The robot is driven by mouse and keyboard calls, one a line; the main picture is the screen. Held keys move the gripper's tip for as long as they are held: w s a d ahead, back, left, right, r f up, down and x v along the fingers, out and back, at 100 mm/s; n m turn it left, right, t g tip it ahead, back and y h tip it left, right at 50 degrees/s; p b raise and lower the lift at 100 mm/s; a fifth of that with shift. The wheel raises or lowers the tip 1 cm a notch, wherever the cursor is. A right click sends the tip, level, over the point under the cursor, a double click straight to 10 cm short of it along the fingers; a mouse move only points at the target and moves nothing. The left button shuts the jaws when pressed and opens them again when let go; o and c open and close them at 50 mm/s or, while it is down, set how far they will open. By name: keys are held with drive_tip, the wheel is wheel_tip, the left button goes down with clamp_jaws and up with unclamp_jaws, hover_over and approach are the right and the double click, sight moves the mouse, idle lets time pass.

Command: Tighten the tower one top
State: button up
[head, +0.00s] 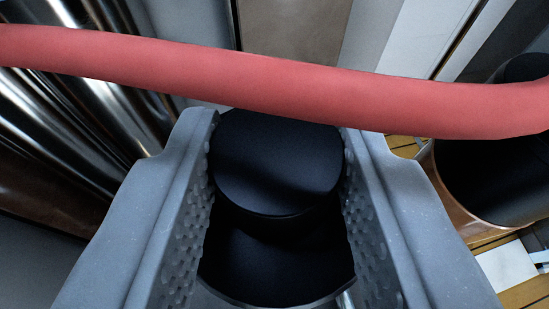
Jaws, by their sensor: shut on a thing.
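A black round cap (275,160) shows between the two grey fingers of my gripper (278,185). It is the top of a dark tower, and a wider black part (270,265) lies below it. My gripper is shut on the cap, with a studded finger pad against each side. The cap's far edge is partly hidden by a red hose. How tightly the cap sits on the part below cannot be told.
The thick red hose (270,90) crosses the whole view just beyond the fingertips. Shiny metal pipes (100,95) stand at the left. A second black cylinder with a copper-coloured rim (490,180) stands at the right, over yellowish slats (525,292).

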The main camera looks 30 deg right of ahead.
sight(277, 185)
drive_tip(key=shift+f, duration=0.1)
drive_tip(key=o, duration=1)
drive_tip(key=shift+r, duration=0.75)
wheel_tip(277, 185, up, 2)
drive_tip(key=shift+r, duration=0.2)
drive_tip(key=shift+s+r+b, duration=0.15)
drive_tip(key=shift+s+b, duration=0.25)
drive_tip(key=shift+s, duration=2.25)
drive_tip(key=shift+s+r+b, duration=0.2)
drive_tip(key=shift+s+b, duration=0.2)
drive_tip(key=shift+s, duration=2.25)
drive_tip(key=shift+s+r+b, duration=0.15)
drive_tip(key=shift+s+b, duration=0.25)
drive_tip(key=shift+s, duration=2.25)
